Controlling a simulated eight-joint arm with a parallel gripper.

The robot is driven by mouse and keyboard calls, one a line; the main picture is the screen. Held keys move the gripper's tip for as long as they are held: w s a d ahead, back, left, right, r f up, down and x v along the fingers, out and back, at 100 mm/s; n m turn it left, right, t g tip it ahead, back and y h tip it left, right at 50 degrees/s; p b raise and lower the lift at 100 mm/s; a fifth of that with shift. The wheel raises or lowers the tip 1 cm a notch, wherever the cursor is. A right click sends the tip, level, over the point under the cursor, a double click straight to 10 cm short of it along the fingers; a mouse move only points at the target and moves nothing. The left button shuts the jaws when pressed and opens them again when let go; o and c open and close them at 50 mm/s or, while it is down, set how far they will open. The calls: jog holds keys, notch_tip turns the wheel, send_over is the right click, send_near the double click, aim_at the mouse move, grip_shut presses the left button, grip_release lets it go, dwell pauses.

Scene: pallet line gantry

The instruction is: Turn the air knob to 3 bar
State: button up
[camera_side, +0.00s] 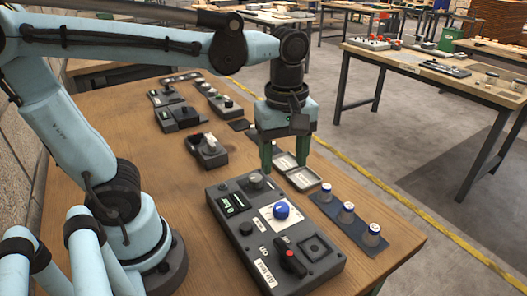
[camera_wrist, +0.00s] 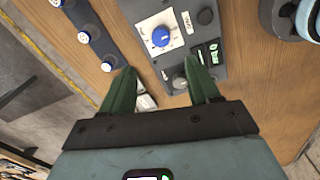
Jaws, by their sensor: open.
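A dark control box (camera_side: 222,222) sits on the wooden table. It carries a blue knob (camera_side: 281,210) on a white scale plate; the scale marks are too small to read. In the wrist view the blue knob (camera_wrist: 160,37) and its white plate (camera_wrist: 178,22) show ahead of the fingers. My gripper (camera_side: 285,162) hangs beyond the box's far end, with its green fingers pointing down, apart from the blue knob. It also shows in the wrist view (camera_wrist: 162,72), open, with nothing held between the fingers.
The box also has a grey knob (camera_side: 256,181), a red-and-black switch (camera_side: 291,259) and a green display (camera_side: 231,203). A dark strip with blue-capped jars (camera_side: 348,213) stands right of it. Small trays (camera_side: 304,179) lie near my gripper. Other devices (camera_side: 208,150) stand farther back.

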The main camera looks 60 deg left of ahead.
aim_at(282, 207)
jog(key=shift+f, duration=6)
jog(key=c, duration=1)
jog(key=shift+c, duration=0.2)
